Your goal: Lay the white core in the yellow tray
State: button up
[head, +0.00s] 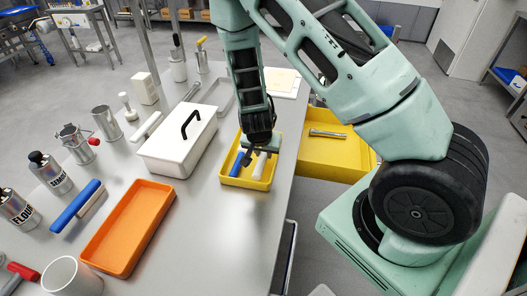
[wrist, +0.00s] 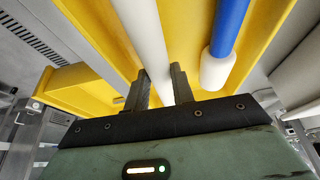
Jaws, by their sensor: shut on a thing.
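The yellow tray (head: 232,183) sits on the metal table near its right edge. The white core (head: 259,166), a slim white rod, is within the tray's outline at its right side. My gripper (head: 256,150) is over the tray, shut on the white core. In the wrist view the core (wrist: 143,33) passes between the two fingers (wrist: 160,85), with the yellow tray (wrist: 185,30) behind it. A blue rod (head: 237,163) lies in the tray to the left of the core; in the wrist view it (wrist: 229,30) has a white end. Whether the core touches the tray floor cannot be told.
A white lidded box (head: 170,155) with a black handle stands left of the tray. An orange tray (head: 128,228) and a blue-handled tool (head: 77,206) lie front left. A larger yellow bin (head: 318,158) holding a metal rod is to the right. The table front of the yellow tray is clear.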

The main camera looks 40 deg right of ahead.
jog(key=o, duration=1)
jog(key=shift+r, duration=0.1)
jog(key=shift+r, duration=0.25)
jog(key=p+v, duration=0.3)
jog(key=v, duration=0.9)
jog(key=s+a+r+n+g+y, duration=0.1)
jog(key=s+a+r+n+y, duration=0.3)
jog(key=a, duration=0.5)
jog(key=s+a+r+n+g+y, duration=0.1)
jog(key=s+a+r+n, duration=0.45)
jog(key=a, duration=0.45)
jog(key=s+a+r+n, duration=0.1)
jog(key=s+r+n, duration=0.2)
jog(key=s, duration=0.3)
jog(key=s+a+r+n+h, duration=0.1)
jog(key=s+r+n, duration=0.2)
jog(key=s+n, duration=0.2)
jog(key=shift+s+n+g, duration=0.35)
jog(key=shift+s+g, duration=0.05)
jog(key=shift+s, duration=0.05)
